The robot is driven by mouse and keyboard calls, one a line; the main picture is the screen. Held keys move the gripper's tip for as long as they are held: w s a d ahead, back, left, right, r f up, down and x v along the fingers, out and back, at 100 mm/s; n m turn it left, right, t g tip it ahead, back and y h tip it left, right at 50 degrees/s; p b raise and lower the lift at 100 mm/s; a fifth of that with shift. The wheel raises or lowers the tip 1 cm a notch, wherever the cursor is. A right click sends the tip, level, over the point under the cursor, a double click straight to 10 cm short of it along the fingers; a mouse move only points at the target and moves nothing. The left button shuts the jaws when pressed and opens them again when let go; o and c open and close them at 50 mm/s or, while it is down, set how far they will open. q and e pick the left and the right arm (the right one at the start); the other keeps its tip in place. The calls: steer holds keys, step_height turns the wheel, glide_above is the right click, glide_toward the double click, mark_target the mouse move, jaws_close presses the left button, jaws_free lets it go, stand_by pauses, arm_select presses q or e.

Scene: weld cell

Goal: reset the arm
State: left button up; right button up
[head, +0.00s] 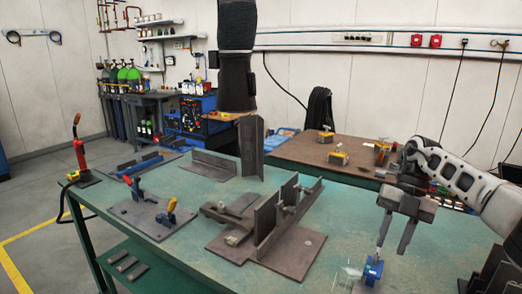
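My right gripper (395,238) hangs over the right part of the green table (325,213), fingers pointing down. Its two fingers are apart with nothing visible between them, so it is open. A small blue item (373,270) with a light upright stem stands just below the left finger; whether they touch, I cannot tell. My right arm (455,180) comes in bent from the right edge. My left gripper does not show in this view.
A steel fixture (285,240) with upright plates stands mid-table. Left of it is a plate with toggle clamps (150,215). A brown table (310,151) stands behind. The front of the green table is mostly clear.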

steer(key=s+a+f+n+y, duration=0.1)
steer(key=a+f+y, duration=0.2)
steer(key=a+f, duration=0.35)
steer(key=s+a+f+n+y, duration=0.1)
steer(key=s+a+f+y, duration=0.2)
steer(key=a, duration=0.7)
steer(key=s+a+m+t+y, duration=0.3)
steer(key=a+m+t+y, duration=0.1)
steer(key=a, duration=0.3)
steer(key=s+a+m+t+y, duration=0.2)
steer(key=a+m+t+y, duration=0.25)
steer(key=a, duration=0.35)
steer(key=s+d+f+m+t+h, duration=0.2)
steer(key=s+d+f+m+h, duration=0.5)
steer(key=m, duration=0.4)
steer(key=s+d+f+m+t+h, duration=0.3)
steer(key=s+d+f+m+h, duration=0.4)
steer(key=s+d+m, duration=0.3)
steer(key=shift+d+m+h, duration=0.55)
steer(key=shift+m, duration=0.1)
steer(key=shift+t, duration=0.25)
steer(key=shift+s+d, duration=0.1)
